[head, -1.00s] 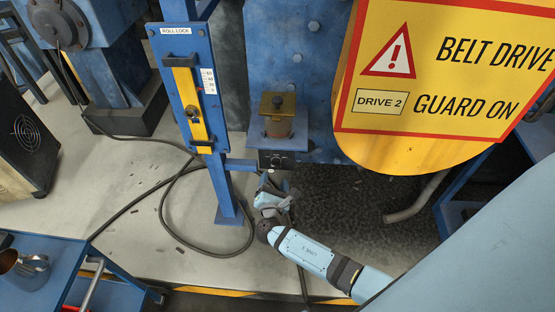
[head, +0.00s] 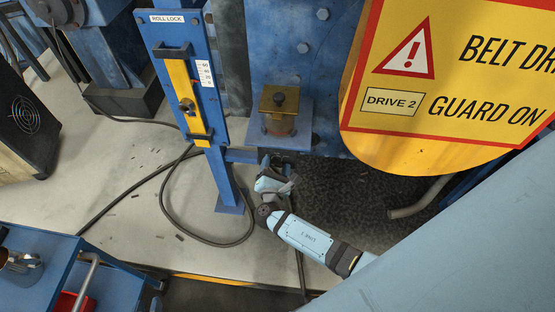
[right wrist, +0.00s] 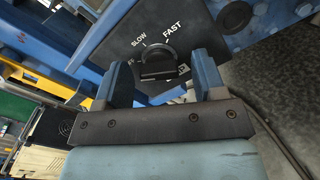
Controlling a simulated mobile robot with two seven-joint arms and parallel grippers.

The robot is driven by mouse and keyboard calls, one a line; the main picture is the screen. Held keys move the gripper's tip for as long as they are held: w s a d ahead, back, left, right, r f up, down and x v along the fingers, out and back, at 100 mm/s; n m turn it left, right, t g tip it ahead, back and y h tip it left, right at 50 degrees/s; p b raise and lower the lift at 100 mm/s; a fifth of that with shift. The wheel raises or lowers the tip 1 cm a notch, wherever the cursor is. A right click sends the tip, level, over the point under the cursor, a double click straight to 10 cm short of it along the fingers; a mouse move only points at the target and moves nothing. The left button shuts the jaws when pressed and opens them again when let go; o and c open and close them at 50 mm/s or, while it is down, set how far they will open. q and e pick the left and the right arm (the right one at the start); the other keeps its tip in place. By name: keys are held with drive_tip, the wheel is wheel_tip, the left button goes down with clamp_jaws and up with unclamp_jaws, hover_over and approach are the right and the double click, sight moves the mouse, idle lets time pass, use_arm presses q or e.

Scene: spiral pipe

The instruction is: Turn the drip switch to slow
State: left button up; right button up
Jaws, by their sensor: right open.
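The drip switch (right wrist: 157,62) is a dark round knob with a raised bar grip, on a dark plate (right wrist: 205,25) in the right wrist view. The plate reads SLOW at the knob's upper left and FAST at its upper right; another mark at the left is hard to read. I cannot tell which mark the knob points to. My right gripper (right wrist: 165,76) is open, with one finger on each side of the knob; contact is unclear. In the head view my right gripper (head: 272,172) is at the post's right, covering most of the switch. My left gripper is not in view.
A blue post with a ROLL LOCK panel (head: 158,60) stands left of my right gripper. A yellow belt drive guard (head: 400,145) is at the right. Black cables (head: 165,205) lie on the floor.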

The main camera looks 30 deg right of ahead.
idle(0.3)
drive_tip(key=c, duration=0.9)
